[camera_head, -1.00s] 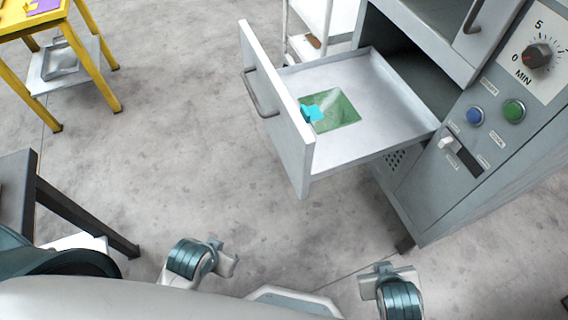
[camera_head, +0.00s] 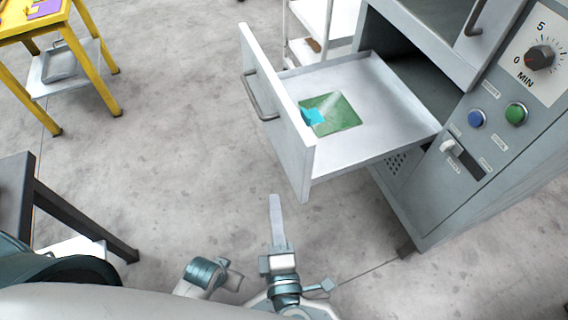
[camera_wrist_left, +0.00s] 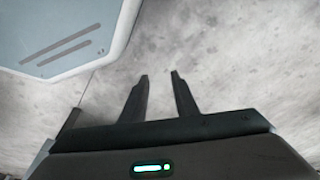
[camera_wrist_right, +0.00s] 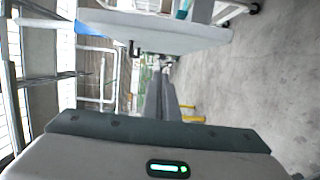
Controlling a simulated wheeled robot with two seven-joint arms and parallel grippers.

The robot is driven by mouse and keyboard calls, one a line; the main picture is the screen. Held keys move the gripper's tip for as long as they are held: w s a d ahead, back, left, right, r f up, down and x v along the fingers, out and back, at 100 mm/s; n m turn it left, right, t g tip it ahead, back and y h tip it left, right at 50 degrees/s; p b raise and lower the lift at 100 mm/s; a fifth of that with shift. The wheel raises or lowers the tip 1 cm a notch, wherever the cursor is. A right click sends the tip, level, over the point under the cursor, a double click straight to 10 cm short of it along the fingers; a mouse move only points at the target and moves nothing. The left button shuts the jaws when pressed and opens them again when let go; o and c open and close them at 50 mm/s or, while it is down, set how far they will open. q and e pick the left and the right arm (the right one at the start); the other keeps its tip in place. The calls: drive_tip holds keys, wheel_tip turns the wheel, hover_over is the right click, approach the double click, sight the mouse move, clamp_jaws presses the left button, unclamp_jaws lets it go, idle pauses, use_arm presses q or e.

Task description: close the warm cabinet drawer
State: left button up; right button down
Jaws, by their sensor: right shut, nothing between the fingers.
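The warm cabinet drawer (camera_head: 385,110) is pulled far out of the grey cabinet (camera_head: 450,195). Its white front panel (camera_head: 283,120) has a grey bar handle (camera_head: 260,97) on the outer face. In the drawer lie a green square (camera_head: 343,112) and a small cyan piece (camera_head: 312,117). My right gripper (camera_head: 275,200) is shut and empty, below and just left of the panel's lower corner, apart from it in the picture. In the right wrist view its fingers (camera_wrist_right: 158,75) are together, with the panel (camera_wrist_right: 180,35) beyond. My left gripper (camera_wrist_left: 158,75) is open and empty over the floor.
The cabinet has a dial (camera_head: 540,56) and blue and green buttons at the right. A yellow table (camera_head: 70,35) stands at the upper left, and a dark table (camera_head: 75,215) at the lower left. A white shelf (camera_head: 310,30) stands behind the drawer. The floor left of the drawer is clear.

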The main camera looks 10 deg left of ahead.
drive_tip(key=shift+s+a+r, duration=0.1)
drive_tip(key=shift+a, duration=0.1)
